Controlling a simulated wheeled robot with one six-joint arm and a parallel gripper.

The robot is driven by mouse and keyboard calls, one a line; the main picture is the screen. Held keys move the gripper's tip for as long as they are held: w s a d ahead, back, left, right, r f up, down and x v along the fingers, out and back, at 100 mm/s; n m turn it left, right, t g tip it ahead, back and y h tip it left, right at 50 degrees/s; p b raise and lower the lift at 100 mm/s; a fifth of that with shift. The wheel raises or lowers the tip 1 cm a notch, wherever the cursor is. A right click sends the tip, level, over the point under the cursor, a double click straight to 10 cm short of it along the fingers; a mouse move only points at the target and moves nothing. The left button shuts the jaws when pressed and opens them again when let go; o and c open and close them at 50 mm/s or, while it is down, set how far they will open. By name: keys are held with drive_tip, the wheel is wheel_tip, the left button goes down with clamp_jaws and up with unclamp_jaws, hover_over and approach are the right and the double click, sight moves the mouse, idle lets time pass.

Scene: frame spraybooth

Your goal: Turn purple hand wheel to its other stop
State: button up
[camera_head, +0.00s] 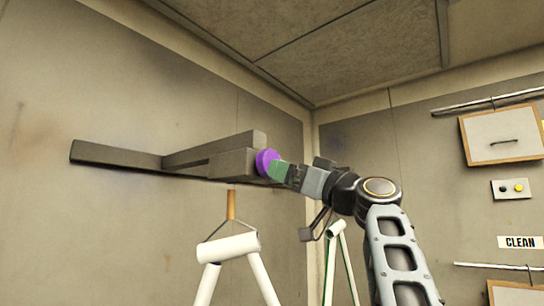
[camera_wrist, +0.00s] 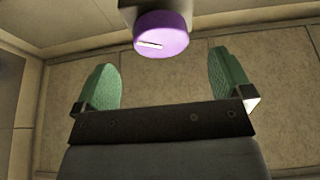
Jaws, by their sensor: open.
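The purple hand wheel (camera_head: 266,162) is mounted on the end of a dark grey block on the left wall. In the wrist view the purple wheel (camera_wrist: 162,34) is a round knob with a white mark on its face, near the top centre. My gripper (camera_head: 276,168) reaches it from the right in the head view. In the wrist view my gripper (camera_wrist: 166,72) is open, with two green fingers spread wide, one to each side below the wheel.
A dark grey bracket (camera_head: 115,157) runs along the left wall. White frames (camera_head: 230,248) hang below the wheel, one from an orange-brown hook (camera_head: 231,205). The right wall has a panel (camera_head: 503,135), a button box (camera_head: 513,189) and a CLEAN sign (camera_head: 520,242).

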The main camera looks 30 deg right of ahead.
sight(267, 164)
drive_tip(key=shift+p+x, duration=1.35)
drive_tip(key=shift+x, duration=1.6)
drive_tip(key=c, duration=0.9)
drive_tip(key=shift+m+h, duration=0.4)
drive_tip(key=shift+m, duration=0.1)
drive_tip(key=m+h, duration=0.1)
drive_tip(key=m, duration=0.2)
drive_tip(key=m+t+h+p, duration=0.1)
drive_tip(key=m+h, duration=0.1)
drive_tip(key=m, duration=0.1)
drive_tip(key=shift+a+r+m, duration=0.15)
drive_tip(key=shift+a+m, duration=0.05)
drive_tip(key=shift+m, duration=0.2)
drive_tip(key=m+h+p, duration=0.2)
drive_tip(key=m, duration=0.2)
drive_tip(key=shift+s, duration=0.1)
drive_tip(key=shift+m+g+h+p, duration=0.55)
drive_tip(key=shift+m+h, duration=0.25)
drive_tip(key=shift+m, duration=1)
